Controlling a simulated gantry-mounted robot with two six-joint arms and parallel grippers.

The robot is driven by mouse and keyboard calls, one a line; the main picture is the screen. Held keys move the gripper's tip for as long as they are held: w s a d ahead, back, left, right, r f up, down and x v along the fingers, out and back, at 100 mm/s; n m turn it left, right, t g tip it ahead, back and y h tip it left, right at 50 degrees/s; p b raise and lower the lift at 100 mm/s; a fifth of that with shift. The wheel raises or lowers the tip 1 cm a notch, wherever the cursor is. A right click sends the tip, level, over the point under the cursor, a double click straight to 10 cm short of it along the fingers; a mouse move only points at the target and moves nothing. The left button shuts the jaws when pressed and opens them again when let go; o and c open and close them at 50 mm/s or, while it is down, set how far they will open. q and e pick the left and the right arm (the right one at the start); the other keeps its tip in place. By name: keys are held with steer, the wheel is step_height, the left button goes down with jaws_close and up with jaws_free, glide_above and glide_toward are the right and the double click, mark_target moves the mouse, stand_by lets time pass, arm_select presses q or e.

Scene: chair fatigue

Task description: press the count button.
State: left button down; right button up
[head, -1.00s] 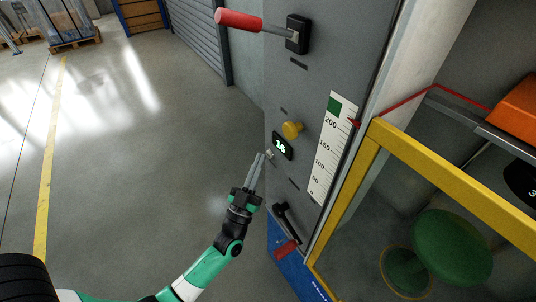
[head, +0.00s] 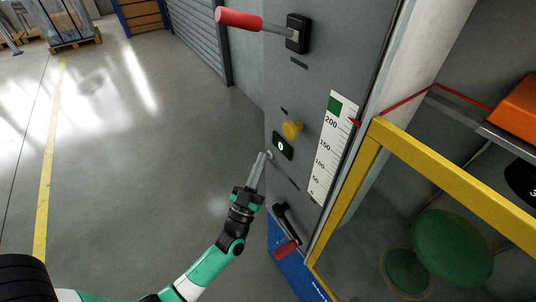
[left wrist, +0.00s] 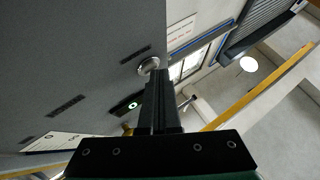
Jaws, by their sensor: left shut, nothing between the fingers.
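The count button is a small round metal button (head: 269,154) on the grey panel, just below and left of the small display (head: 283,146), which reads 0. In the left wrist view the button (left wrist: 148,66) has a bright rim and shows just beyond the fingers. The lit display (left wrist: 132,105) is beside it. My left gripper (head: 263,156) is shut and empty, its fingertips right at the button. They seem to meet it, but I cannot tell how firmly they press. My right gripper is not in view.
A yellow knob (head: 292,129) sits above the display, and a red-handled lever (head: 240,20) sticks out higher up. A scale (head: 332,150) and yellow frame (head: 450,185) are at right.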

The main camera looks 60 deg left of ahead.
arm_select(q)
steer(key=shift+s, duration=0.75)
steer(key=s, duration=0.3)
steer(key=s+p, duration=0.1)
steer(key=s, duration=0.1)
steer(key=shift+d, duration=0.25)
steer(key=shift+r, duration=0.1)
stand_by(0.6)
